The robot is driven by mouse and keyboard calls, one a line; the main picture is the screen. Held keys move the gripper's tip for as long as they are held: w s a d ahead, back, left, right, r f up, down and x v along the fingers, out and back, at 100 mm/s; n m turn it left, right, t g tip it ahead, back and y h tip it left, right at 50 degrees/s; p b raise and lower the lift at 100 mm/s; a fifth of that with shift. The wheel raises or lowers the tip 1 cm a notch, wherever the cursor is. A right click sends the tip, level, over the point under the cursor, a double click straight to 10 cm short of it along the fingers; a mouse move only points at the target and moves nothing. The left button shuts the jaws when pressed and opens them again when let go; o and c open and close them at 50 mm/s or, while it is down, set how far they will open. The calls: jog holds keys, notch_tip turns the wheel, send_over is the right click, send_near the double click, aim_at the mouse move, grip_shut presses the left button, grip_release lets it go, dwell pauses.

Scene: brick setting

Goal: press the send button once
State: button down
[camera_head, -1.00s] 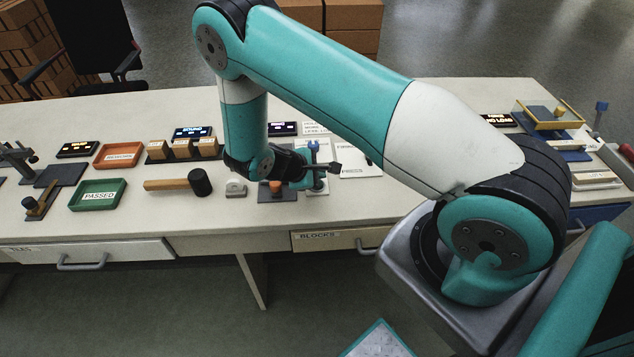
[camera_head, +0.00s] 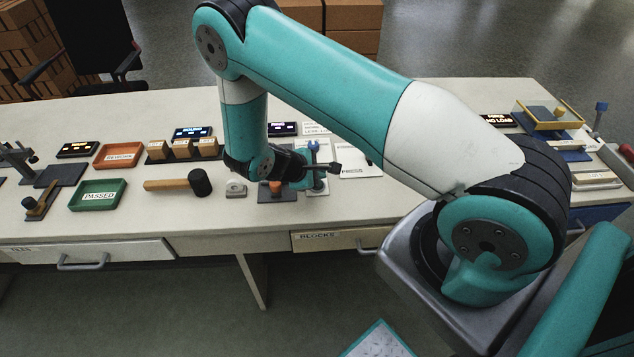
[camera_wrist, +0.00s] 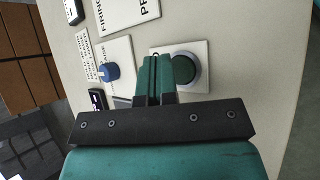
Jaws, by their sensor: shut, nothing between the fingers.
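A round dark green button (camera_wrist: 185,68) with a grey ring sits on a white plate (camera_wrist: 202,53) in the wrist view. No "send" lettering is readable on it, so I cannot confirm that it is the send button. My gripper (camera_wrist: 156,62) is shut and empty, its green fingers pointing down at the plate just left of the button. The fingers overlap the button's left edge in this view; I cannot tell whether they touch it. In the head view my gripper (camera_head: 318,185) is low over the bench, and the button cannot be made out there.
A blue knob (camera_wrist: 110,71) stands left of the fingers; it also shows in the head view (camera_head: 314,147). A printed card (camera_head: 354,162) lies nearby. A mallet (camera_head: 180,184), a green tray (camera_head: 97,206) and a red-orange tray (camera_head: 118,144) lie further left on the bench (camera_head: 230,212).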

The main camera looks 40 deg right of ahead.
dwell(0.4)
jog(key=shift+f+b, duration=0.3)
jog(key=shift+f, duration=0.1)
jog(key=shift+f+b, duration=0.35)
jog(key=shift+f, duration=0.15)
dwell(0.5)
jog(key=shift+r, duration=0.15)
jog(key=shift+r+p, duration=0.65)
jog(key=shift+r, duration=0.1)
notch_tip(320, 180, up, 5)
jog(key=p, duration=0.4)
jog(key=shift+r, duration=0.1)
dwell(0.8)
